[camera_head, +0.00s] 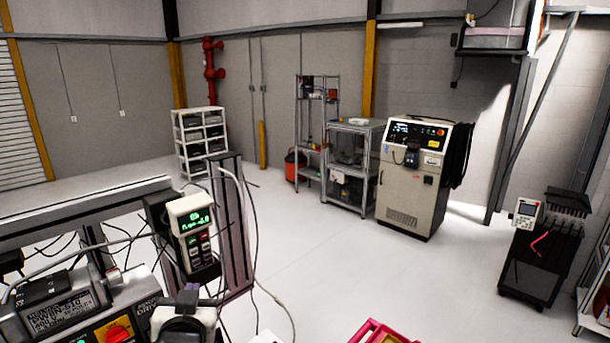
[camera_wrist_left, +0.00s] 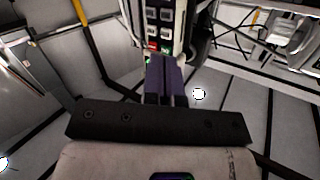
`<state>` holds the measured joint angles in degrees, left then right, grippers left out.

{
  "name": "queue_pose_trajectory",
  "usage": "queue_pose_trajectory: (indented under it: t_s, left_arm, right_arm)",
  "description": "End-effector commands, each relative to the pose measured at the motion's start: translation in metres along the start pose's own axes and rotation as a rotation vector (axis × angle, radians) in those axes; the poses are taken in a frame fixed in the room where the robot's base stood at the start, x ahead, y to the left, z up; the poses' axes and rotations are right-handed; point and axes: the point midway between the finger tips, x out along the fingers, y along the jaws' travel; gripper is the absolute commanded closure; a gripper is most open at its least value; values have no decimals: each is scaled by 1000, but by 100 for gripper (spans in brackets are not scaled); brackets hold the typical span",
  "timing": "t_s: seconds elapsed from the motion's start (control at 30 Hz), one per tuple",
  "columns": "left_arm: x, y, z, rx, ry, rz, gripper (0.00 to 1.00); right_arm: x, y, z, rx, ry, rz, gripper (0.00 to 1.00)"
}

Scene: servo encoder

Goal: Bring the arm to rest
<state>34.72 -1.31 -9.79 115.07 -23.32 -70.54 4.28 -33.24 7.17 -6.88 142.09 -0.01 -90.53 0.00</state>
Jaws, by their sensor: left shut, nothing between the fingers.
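My left gripper (camera_head: 190,291) is low at the left of the head view, just below a white-and-black keypad unit (camera_head: 193,235) with a green lit display. In the left wrist view the left gripper (camera_wrist_left: 165,62) has its two purple-grey fingers shut together, with nothing between them. The keypad unit's dark key panel, with a red and a green key, is just beyond the fingertips in the left wrist view (camera_wrist_left: 160,22). I cannot tell whether the fingertips touch it. My right gripper is out of view.
A control box (camera_head: 70,310) with a grey display and a red knob stands at the lower left, among loose cables. A metal upright (camera_head: 235,225) stands beside the keypad unit. A beige cabinet (camera_head: 410,185) and shelves (camera_head: 200,140) stand farther back. The middle floor is clear.

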Motion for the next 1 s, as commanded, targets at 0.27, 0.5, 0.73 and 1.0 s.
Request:
queue_pose_trajectory:
  t_s: [0.27, 0.5, 0.73, 1.0]
  left_arm:
    - [-68, 5, 80, 7, -264, 219, 100]
    - [-142, 4, 167, 17, -468, 351, 100]
    - [-223, -12, 256, 58, -707, 386, 100]
    - [-306, -26, 333, 110, -973, 409, 100]
  right_arm:
    - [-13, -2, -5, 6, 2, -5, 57]
    - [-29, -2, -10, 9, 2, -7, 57]
    - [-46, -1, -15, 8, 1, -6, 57]
    - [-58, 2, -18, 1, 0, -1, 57]
